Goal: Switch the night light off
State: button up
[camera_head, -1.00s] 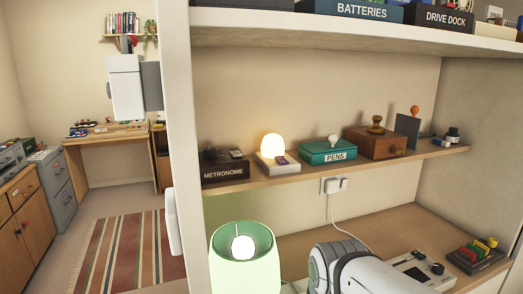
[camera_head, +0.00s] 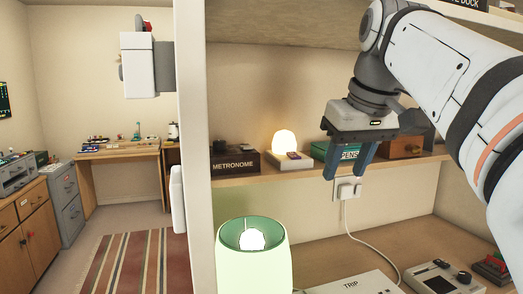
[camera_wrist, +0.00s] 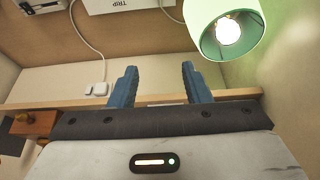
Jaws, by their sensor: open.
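The night light (camera_head: 284,142) is a glowing warm dome on a pale base on the middle shelf, and it is lit. A small dark purple part (camera_head: 293,155) shows on the front of its base; its exact form is too small to tell. My gripper (camera_head: 346,172) is open and empty, with blue fingers pointing down. It is to the right of the night light in the picture, in front of the PENS box. The open fingers also show in the wrist view (camera_wrist: 158,80), where I cannot make out the night light.
The METRONOME box (camera_head: 234,163) is left of the night light and the green PENS box (camera_head: 322,151) is right. A green-shaded lamp (camera_head: 252,262) stands lit below, and shows in the wrist view (camera_wrist: 226,30). A white upright panel (camera_head: 196,200) borders the shelves' left side.

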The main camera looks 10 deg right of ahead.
aim_at(293, 154)
jog(key=w+a+p, duration=0.1)
jog(key=w, duration=0.5)
jog(key=w+a+p, duration=0.1)
jog(key=w, duration=0.5)
jog(key=w+a+p, duration=0.1)
jog(key=w, duration=0.6)
jog(key=shift+a, duration=0.4)
jog(key=shift+w+f, duration=0.1)
jog(key=shift+w, duration=0.15)
jog(key=shift+a+f+b, duration=0.1)
jog(key=shift+f+b, duration=0.25)
jog(key=shift+f, duration=0.15)
jog(key=shift+w, duration=0.1)
grip_shut()
